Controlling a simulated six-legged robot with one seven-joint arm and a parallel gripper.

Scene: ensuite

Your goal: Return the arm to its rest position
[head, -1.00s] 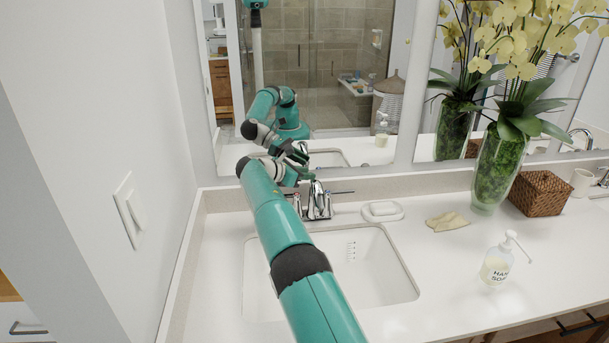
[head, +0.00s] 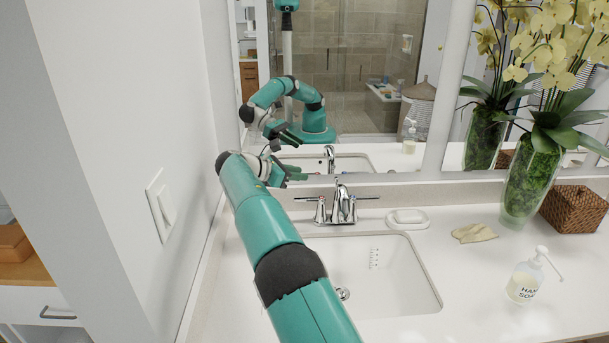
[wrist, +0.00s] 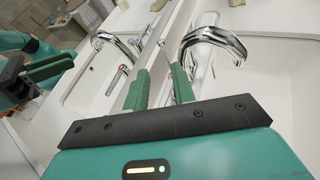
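My teal arm reaches over the left part of the sink in the head view. My gripper (head: 293,173) is at its far end, left of and above the chrome faucet (head: 342,205), near the mirror. In the wrist view the green fingers of my gripper (wrist: 160,78) are apart with nothing between them. The faucet spout (wrist: 212,40) shows just right of the fingers there, apart from them. The arm hides the left side of the sink basin (head: 405,275).
A wall with a switch plate (head: 161,205) stands close on the left. The mirror (head: 375,120) is behind the counter.

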